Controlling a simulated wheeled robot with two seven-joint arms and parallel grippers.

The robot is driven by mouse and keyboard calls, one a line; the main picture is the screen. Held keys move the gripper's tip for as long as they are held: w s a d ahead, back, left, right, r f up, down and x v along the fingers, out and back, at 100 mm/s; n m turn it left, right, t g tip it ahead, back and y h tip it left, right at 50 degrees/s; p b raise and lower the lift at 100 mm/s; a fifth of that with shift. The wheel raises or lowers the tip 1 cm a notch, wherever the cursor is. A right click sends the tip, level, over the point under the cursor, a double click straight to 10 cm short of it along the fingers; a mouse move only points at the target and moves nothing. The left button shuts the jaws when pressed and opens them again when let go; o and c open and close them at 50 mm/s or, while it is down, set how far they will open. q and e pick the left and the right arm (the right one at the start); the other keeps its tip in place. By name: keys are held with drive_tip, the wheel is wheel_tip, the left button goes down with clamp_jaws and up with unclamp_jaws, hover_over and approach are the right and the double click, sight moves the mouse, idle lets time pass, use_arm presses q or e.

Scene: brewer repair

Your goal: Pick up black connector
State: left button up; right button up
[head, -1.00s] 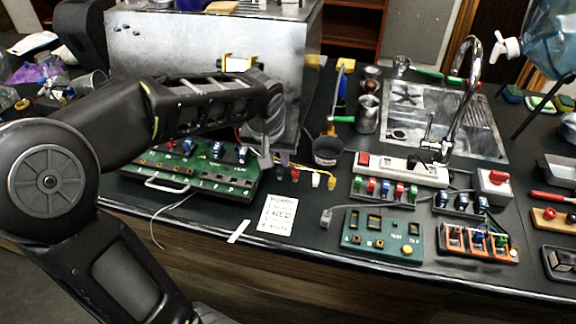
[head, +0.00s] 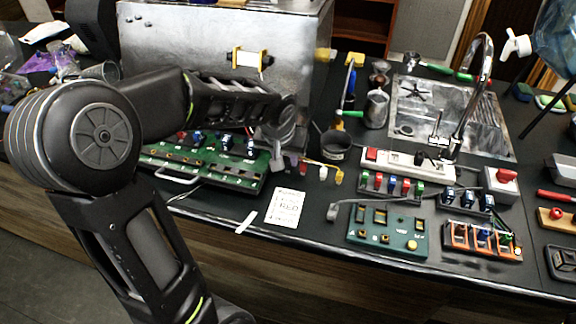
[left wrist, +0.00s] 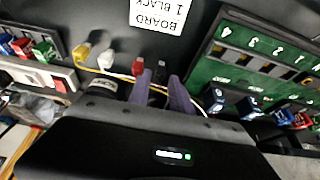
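The black connector (left wrist: 160,70) lies on the dark table in the left wrist view, at the end of the row of loose connectors, next to the red one (left wrist: 138,66). My left gripper (left wrist: 161,76) is open, with its two purple fingers apart on either side of the black connector; I cannot tell how far down they reach around it. In the head view my left gripper (head: 277,160) points down just right of the large green board, and the black connector is hard to make out beside it. My right gripper is not in view.
White (head: 323,173) and yellow (head: 338,177) connectors lie to the right, with a dark cup (head: 335,147) behind. The large green board (head: 215,180) is close on the left. A printed note (head: 286,207) lies in front. A metal box (head: 215,60) stands behind.

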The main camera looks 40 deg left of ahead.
sight(287, 163)
use_arm(q)
drive_tip(key=x, duration=0.3)
drive_tip(key=shift+w+a+f, duration=0.1)
drive_tip(key=shift+f, duration=0.1)
drive_tip(key=shift+c, duration=0.5)
clamp_jaws()
